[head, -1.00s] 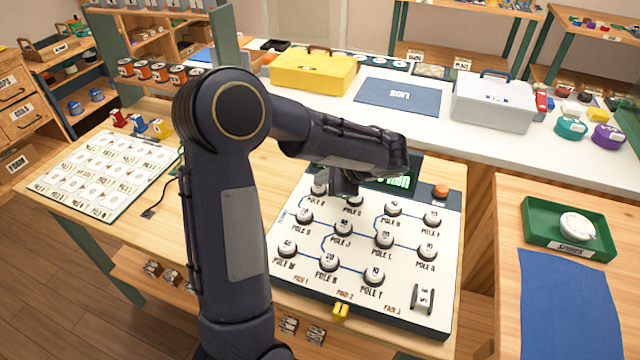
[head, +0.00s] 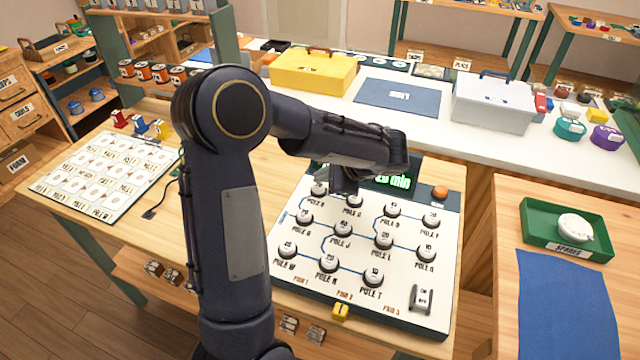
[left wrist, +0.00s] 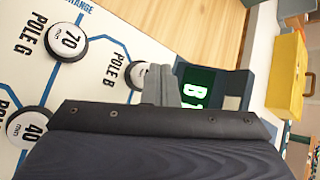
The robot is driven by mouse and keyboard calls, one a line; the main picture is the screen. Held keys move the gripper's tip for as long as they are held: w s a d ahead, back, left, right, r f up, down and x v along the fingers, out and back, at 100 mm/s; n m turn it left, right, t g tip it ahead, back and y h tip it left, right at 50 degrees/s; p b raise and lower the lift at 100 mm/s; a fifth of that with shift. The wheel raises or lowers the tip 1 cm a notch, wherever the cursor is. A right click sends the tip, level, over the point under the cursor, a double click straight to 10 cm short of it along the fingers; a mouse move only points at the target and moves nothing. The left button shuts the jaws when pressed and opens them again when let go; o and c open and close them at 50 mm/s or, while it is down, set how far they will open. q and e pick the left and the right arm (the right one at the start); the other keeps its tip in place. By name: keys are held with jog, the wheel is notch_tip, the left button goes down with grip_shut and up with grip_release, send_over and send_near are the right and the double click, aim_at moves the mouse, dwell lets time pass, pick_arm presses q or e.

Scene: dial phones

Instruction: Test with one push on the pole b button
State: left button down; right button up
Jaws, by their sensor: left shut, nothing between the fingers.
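The pole b button (left wrist: 137,76) is a white-topped round button on the white board, with its "POLE B" label beside it in the left wrist view. It is partly hidden behind my gripper there. In the head view it appears as the leftmost button of the back row (head: 319,188). My left gripper (left wrist: 163,84) is shut and empty, its tips beside the button in the wrist picture. In the head view my left gripper (head: 345,186) is over the back of the board. I cannot tell whether it touches the button. My right gripper is not in view.
The dark display (head: 395,182) behind the buttons shows green text ending in "min". The pole G button (left wrist: 67,43) is close by. An orange button (head: 440,191) is at the board's back right. A label sheet (head: 105,172) lies to the left.

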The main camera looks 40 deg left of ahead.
aim_at(323, 188)
pick_arm(q)
notch_tip(323, 188, up, 6)
jog(key=p, duration=0.4)
dwell(0.3)
dwell(0.5)
jog(key=s+d+r+n+t+h, duration=0.1)
jog(key=s+d+n+h, duration=0.2)
jog(key=s, duration=0.5)
jog(key=s+d+r+n+h, duration=0.1)
jog(key=s+d+n+h, duration=0.2)
jog(key=s, duration=0.4)
jog(key=s+d+n+t+h+p, duration=0.1)
jog(key=s+d+n+t+h, duration=0.3)
jog(key=d, duration=0.6)
jog(key=s+r+n+h, duration=0.1)
jog(key=s+h, duration=0.1)
jog(key=h, duration=0.1)
jog(key=shift+s+d, duration=0.15)
jog(key=shift+s, duration=0.25)
